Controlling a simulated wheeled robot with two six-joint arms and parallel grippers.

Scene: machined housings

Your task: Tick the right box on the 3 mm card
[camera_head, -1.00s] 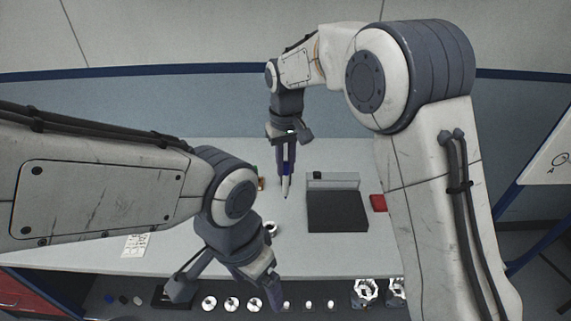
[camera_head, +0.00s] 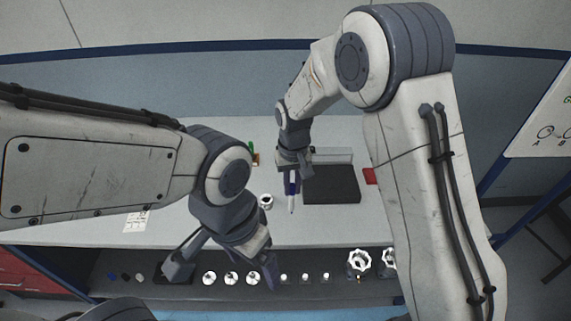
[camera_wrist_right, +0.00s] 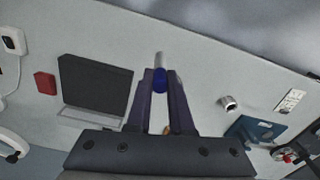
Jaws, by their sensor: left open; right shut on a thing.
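My right gripper (camera_head: 292,178) is shut on a slim pen with a blue part and pale barrel (camera_head: 292,202). The pen points down above the bench, left of the dark pad; a gap to the bench cannot be judged. In the right wrist view the pen's blue part (camera_wrist_right: 160,79) shows between the fingertips. A white card with dark marks (camera_head: 137,221) lies at the bench's left; a similar card (camera_wrist_right: 291,101) is at the right in the wrist view. Its print is too small to read. My left gripper (camera_head: 268,272) is open near the bench's front edge, apart from the card.
A small metal ring-shaped part (camera_head: 266,201) stands left of the pen. Several machined parts (camera_head: 231,279) stand on a lower shelf. A marked board (camera_head: 550,120) is at right.

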